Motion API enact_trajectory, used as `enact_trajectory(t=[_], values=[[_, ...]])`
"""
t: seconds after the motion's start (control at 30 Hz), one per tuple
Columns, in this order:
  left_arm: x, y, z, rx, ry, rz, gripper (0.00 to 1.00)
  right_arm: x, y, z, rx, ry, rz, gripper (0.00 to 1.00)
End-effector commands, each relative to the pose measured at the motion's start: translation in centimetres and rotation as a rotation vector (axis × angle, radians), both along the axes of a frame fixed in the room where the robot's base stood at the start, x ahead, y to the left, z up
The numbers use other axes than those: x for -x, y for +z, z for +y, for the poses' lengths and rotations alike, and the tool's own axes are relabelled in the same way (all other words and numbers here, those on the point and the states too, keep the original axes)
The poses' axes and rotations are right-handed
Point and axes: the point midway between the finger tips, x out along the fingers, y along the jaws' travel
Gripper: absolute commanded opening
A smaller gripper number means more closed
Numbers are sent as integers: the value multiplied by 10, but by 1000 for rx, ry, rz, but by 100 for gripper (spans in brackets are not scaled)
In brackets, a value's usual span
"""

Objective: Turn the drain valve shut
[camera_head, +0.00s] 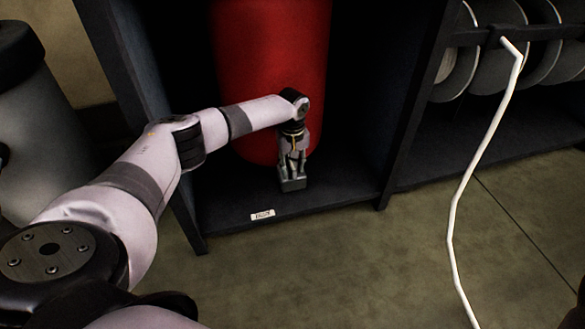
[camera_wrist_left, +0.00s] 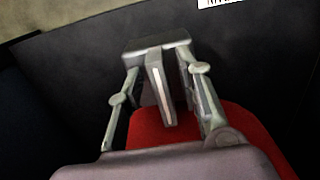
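A large red cylinder (camera_head: 272,60) stands in the dark bay of the rack; its red side also shows behind the fingers in the left wrist view (camera_wrist_left: 150,127). I cannot make out a drain valve in either view. My left gripper (camera_head: 292,184) points down in front of the cylinder's lower part, above the bay floor. Its fingers look drawn together in the left wrist view (camera_wrist_left: 158,62), with nothing clearly seen between them. Whether it touches the cylinder I cannot tell. My right gripper is not in view.
The dark bay floor (camera_head: 345,192) has a white label (camera_head: 263,215) on its front edge. Several reels (camera_head: 490,60) sit in the right bay, with a white cable (camera_head: 463,190) hanging to the floor. A grey drum (camera_head: 40,130) stands at left.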

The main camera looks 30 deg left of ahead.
Motion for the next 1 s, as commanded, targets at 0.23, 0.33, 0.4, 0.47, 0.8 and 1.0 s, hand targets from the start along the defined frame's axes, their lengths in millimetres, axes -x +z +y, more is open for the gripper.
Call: enact_trajectory(t=[0.23, 0.33, 0.4, 0.47, 0.8, 1.0], values=[[0, 0, 0, 0, 0, 0, 26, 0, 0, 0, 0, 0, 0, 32], [0, 0, 0, 0, 0, 0, 19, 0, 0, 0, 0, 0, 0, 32], [0, 0, 0, 0, 0, 0, 14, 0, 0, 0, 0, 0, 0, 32], [0, 0, 0, 0, 0, 0, 10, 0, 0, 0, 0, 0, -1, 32], [0, 0, 0, 0, 0, 0, 0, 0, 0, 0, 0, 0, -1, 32], [0, 1, 0, 0, -4, 0, 0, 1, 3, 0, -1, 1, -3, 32]])
